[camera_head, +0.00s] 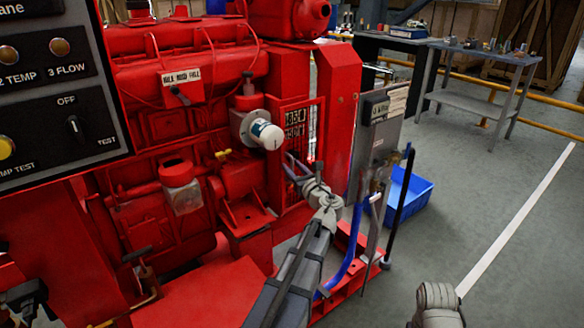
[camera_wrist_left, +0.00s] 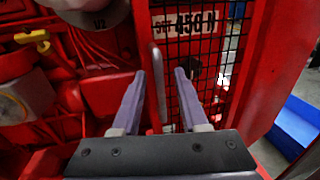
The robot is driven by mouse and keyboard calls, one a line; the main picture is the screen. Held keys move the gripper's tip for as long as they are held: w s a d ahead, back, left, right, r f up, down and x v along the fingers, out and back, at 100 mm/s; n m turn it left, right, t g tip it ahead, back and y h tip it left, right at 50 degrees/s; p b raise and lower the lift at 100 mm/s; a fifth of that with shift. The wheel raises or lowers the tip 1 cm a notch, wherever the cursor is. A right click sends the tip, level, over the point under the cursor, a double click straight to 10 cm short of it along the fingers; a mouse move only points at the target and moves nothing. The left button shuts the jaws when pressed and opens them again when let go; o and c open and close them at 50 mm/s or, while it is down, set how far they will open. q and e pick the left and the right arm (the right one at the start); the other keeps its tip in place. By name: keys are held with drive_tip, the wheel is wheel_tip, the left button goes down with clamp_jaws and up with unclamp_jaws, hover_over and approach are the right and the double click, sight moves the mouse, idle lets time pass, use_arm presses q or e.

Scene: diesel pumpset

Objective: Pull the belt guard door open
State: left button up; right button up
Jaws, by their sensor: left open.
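The belt guard door (camera_head: 296,128) is a red frame with dark mesh on the right side of the red engine. In the left wrist view the mesh door (camera_wrist_left: 205,70) fills the upper middle, with a pale lettered plate behind the mesh. A grey upright bar handle (camera_wrist_left: 154,103) stands at its left edge. My left gripper (camera_head: 291,165) is in front of the door. No grip on the handle shows.
A white-capped filter (camera_head: 266,135) juts out just left of the door. A grey panel (camera_head: 378,135) with hoses stands to the right, before a blue bin (camera_head: 408,194). A control panel (camera_head: 60,85) fills the upper left. Open floor lies at right.

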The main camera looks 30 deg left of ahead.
use_arm(q)
drive_tip(key=shift+w+a, duration=0.25)
drive_tip(key=shift+a, duration=0.1)
clamp_jaws()
idle(1.3)
